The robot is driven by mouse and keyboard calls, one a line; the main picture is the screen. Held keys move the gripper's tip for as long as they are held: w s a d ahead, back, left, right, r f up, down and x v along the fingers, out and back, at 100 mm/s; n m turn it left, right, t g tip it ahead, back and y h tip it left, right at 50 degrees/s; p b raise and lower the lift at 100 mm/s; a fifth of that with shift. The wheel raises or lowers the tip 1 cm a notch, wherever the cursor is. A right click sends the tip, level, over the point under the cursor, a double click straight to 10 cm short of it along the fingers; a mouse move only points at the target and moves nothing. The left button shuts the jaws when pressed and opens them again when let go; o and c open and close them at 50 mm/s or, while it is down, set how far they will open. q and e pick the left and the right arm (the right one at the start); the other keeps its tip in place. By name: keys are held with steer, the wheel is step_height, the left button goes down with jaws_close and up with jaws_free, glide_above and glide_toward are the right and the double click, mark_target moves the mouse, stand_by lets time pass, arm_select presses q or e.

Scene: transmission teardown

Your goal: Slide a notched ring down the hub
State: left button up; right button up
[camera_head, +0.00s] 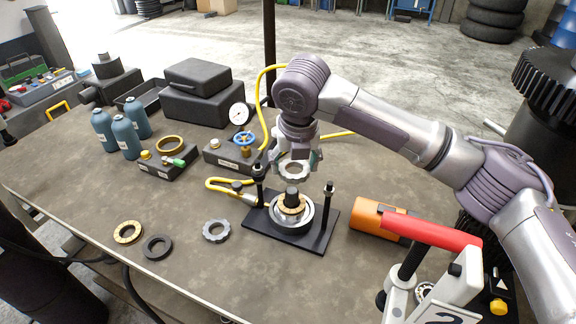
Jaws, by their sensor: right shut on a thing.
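My right gripper (296,157) comes down from above and is shut on a grey notched ring (293,172). It holds the ring level above the hub, clear of it. The hub (292,194) stands upright in a round silver housing on a black base plate (262,231). A gold-coloured ring (292,207) sits around the hub, low in the housing. Another grey notched ring (216,231) lies flat on the table left of the plate. A gold ring (128,232) and a black ring (157,246) lie farther left. My left gripper is not in view.
Two black posts (327,203) rise from the plate on either side of the hub. An orange cylinder (378,216) lies at right. The front left table is mostly clear.

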mark_target(292, 192)
steer(key=shift+w+a+f+n, duration=0.1)
steer(key=shift+w+a+n, duration=0.15)
steer(key=shift+n, duration=0.35)
steer(key=shift+f+b, duration=0.5)
steer(key=shift+b, duration=0.25)
step_height(292, 192, down, 4)
steer(key=b, duration=0.5)
steer(key=shift+d+f, duration=0.1)
steer(key=shift+f, duration=0.5)
steer(key=shift+f+p, duration=0.3)
steer(key=shift+f, duration=1)
steer(key=o, duration=1.5)
